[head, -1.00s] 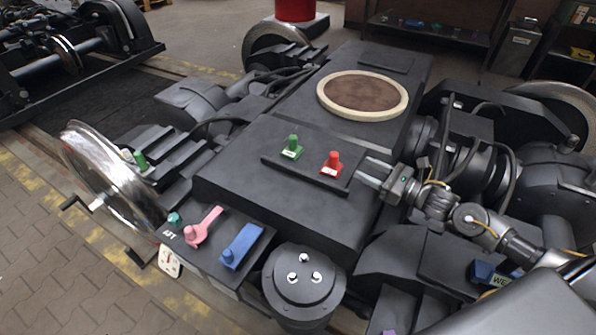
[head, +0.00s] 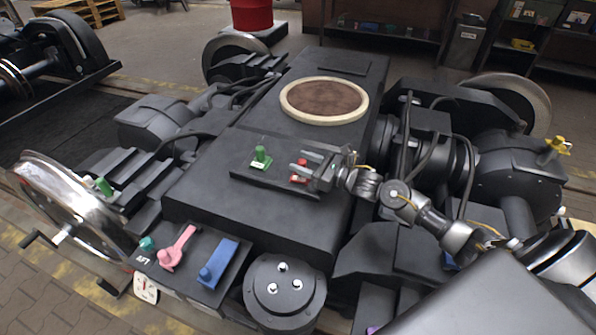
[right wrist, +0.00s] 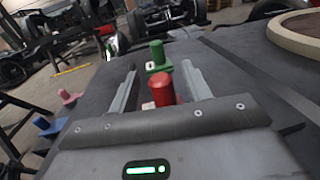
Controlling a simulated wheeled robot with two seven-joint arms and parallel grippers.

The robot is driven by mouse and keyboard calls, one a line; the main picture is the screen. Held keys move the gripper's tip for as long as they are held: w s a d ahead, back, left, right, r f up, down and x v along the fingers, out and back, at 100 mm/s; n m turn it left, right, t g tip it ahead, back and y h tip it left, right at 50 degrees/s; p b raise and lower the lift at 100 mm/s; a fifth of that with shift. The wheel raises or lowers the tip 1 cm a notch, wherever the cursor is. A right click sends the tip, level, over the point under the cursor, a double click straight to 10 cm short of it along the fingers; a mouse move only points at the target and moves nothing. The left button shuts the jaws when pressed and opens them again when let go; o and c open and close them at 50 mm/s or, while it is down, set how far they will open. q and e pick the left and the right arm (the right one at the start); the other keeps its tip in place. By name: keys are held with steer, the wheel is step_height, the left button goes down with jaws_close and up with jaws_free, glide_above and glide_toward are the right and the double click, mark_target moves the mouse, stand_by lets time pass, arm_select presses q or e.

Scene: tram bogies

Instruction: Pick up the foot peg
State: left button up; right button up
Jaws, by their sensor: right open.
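A red peg (head: 301,164) on a small base stands on the dark strip across the bogie's top. In the right wrist view the red peg (right wrist: 162,90) stands upright between my fingers. I cannot tell from its looks whether it is the foot peg. My right gripper (head: 296,160) is open around it, a finger on each side with gaps visible. The fingers partly hide the peg in the head view. A green peg (head: 260,156) stands just left on the strip, and shows beyond the red one in the right wrist view (right wrist: 158,57). My left gripper is out of view.
A pink lever (head: 176,249), a blue block (head: 218,262) and a teal knob (head: 147,243) are on the lower left panel. A round cream-rimmed plate (head: 325,101) lies behind the pegs. A three-stud cylinder (head: 284,290) stands at the front. The box top before the strip is clear.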

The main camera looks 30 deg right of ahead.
steer(key=shift+w+a, duration=0.2)
steer(key=shift+w, duration=0.05)
steer(key=shift+c, duration=0.2)
steer(key=c, duration=1)
